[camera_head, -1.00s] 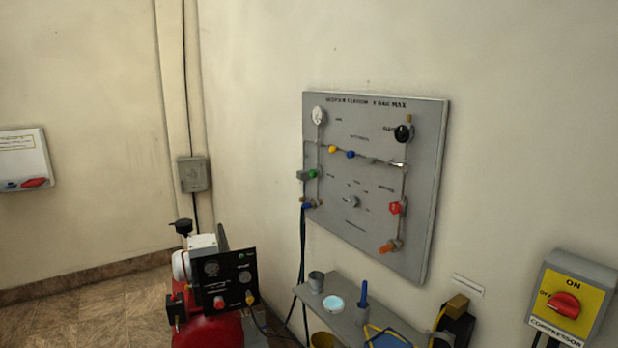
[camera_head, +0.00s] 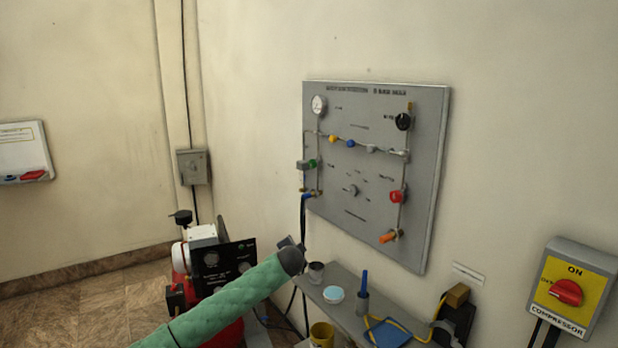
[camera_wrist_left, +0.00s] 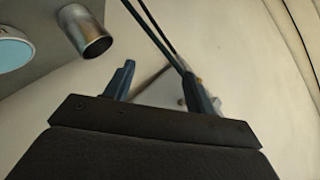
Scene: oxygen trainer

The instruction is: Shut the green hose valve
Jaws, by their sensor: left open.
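The green valve (camera_head: 312,163) is small and sits on the left pipe of the grey wall panel (camera_head: 428,215), with a grey block beside it. My left arm, in a green sleeve, comes in from the lower left. Its gripper (camera_head: 292,243) is below the green valve and the panel's lower left corner, near the shelf's left end. In the left wrist view the two dark fingers (camera_wrist_left: 160,86) stand apart with nothing seen held between them. The green valve cannot be made out there. My right gripper is not in view.
A shelf (camera_head: 345,308) under the panel carries a metal cup (camera_wrist_left: 88,32), a light blue lid (camera_head: 333,294) and a blue-handled tool (camera_head: 364,285). Dark hoses (camera_head: 303,225) hang below the panel's left side. A red compressor stands behind my arm. The panel's front is unobstructed.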

